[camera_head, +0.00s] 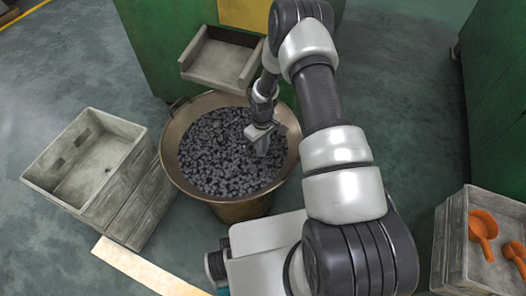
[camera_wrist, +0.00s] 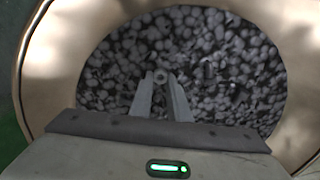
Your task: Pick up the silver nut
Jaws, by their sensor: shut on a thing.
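The silver nut (camera_wrist: 161,76) shows in the wrist view as a small grey ring between the tips of my gripper (camera_wrist: 160,82). The two fingers meet it from either side and are shut on it. Behind it is a mass of grey metal pieces filling a round tan bin (camera_wrist: 48,65). In the head view my gripper (camera_head: 262,150) reaches down into the same bin (camera_head: 176,172), over the right part of the pieces. The nut cannot be made out there. I cannot tell how far it is above the pile.
A grey tray chute (camera_head: 215,62) on a green machine (camera_head: 150,45) stands just behind the bin. An empty grey crate (camera_head: 90,165) is at left. Another crate (camera_head: 452,240) with orange scoops (camera_head: 483,228) is at right. Grey floor (camera_head: 60,70) is open at upper left.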

